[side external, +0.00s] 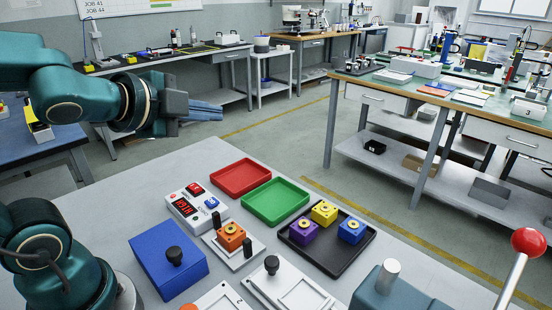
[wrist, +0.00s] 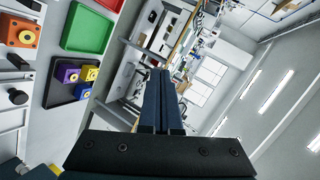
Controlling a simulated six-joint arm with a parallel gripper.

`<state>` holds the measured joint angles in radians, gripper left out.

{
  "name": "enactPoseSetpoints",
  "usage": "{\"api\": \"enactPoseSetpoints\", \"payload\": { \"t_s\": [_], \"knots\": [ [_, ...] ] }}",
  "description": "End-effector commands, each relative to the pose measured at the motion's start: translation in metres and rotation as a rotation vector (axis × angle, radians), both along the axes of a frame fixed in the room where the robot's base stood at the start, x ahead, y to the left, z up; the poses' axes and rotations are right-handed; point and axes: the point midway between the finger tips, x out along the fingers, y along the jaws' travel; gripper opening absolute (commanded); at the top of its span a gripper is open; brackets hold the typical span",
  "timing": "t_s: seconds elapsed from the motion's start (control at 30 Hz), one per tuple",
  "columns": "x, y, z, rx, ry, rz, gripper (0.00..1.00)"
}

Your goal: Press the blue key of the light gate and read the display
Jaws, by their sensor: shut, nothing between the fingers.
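The light gate's white box (side external: 182,217) stands on the grey table in the side view. It has a dark display (side external: 184,207) with lit red characters, too small to read surely. A blue key (side external: 211,202) and a red patch (side external: 195,188) are on its top. An orange block (side external: 231,236) with a yellow ring sits beside it, between two black posts. My gripper (side external: 221,109) is shut and empty, raised well above the table and pointing right, away from the box. Its closed fingers show in the wrist view (wrist: 161,76); the box is not clearly visible there.
A red tray (side external: 240,177) and a green tray (side external: 275,201) lie behind. A black tray (side external: 325,262) holds purple, yellow and blue blocks. A blue box (side external: 168,262) with a black knob stands in front. A red-balled lever (side external: 528,241) rises at right. The air around my gripper is clear.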

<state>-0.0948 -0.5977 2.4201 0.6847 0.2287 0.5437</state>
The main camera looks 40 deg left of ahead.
Motion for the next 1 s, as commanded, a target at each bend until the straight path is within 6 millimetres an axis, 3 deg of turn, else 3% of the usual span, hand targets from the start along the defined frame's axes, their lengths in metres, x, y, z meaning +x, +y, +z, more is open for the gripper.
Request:
{"api": "enactPoseSetpoints", "payload": {
  "t_s": [0.1, 0.2, 0.4, 1.0],
  "knots": [
    [-0.035, -0.017, -0.025, -0.38, 0.088, 0.191, 0.0],
    [-0.064, -0.036, -0.049, -0.654, 0.208, 0.35, 0.0],
    [-0.107, -0.065, -0.078, -0.963, 0.414, 0.609, 0.0],
    [-0.112, -0.066, -0.08, -0.997, 0.43, 0.663, 0.0]
  ]
}}
